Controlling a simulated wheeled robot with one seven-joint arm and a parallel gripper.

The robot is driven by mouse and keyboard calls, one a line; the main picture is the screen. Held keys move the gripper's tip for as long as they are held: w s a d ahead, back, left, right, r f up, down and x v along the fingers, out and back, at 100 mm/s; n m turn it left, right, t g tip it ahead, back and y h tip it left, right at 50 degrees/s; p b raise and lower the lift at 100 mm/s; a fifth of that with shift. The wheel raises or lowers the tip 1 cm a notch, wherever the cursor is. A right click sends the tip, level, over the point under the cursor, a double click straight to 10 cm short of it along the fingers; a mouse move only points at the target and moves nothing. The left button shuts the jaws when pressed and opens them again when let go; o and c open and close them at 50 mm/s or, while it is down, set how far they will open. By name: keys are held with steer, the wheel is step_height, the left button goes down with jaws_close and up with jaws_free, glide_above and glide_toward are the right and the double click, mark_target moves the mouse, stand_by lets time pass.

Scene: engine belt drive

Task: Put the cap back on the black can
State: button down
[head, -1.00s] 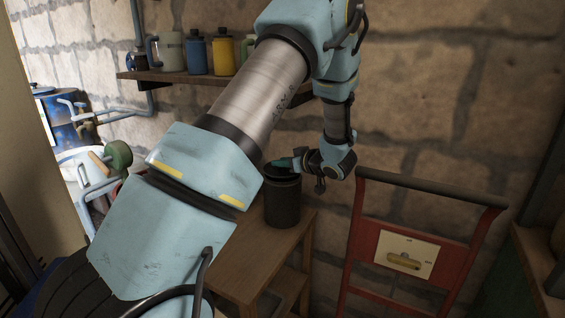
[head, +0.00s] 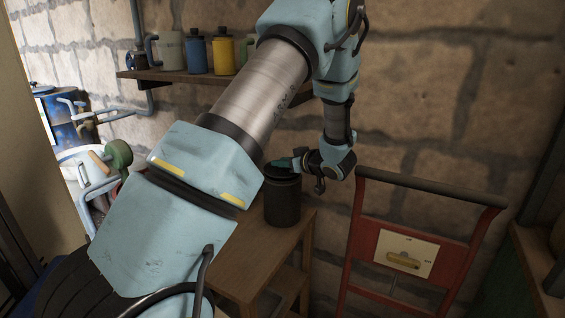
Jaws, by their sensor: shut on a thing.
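The black can (head: 283,205) stands upright on the small wooden table, partly behind my arm. A dark cap (head: 280,172) is at its top. My gripper (head: 290,164) is over the can's mouth, reaching in from the right, and is shut on the cap. I cannot tell whether the cap is fully seated on the rim.
The wooden table (head: 262,255) has bare room in front of the can. A red hand truck (head: 370,240) stands to the right. A wall shelf (head: 180,78) with several cans and jugs is behind my arm. A stone wall is close behind.

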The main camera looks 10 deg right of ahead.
steer(key=shift+f, duration=0.5)
steer(key=c, duration=0.6)
jaws_free()
steer(key=shift+r, duration=0.1)
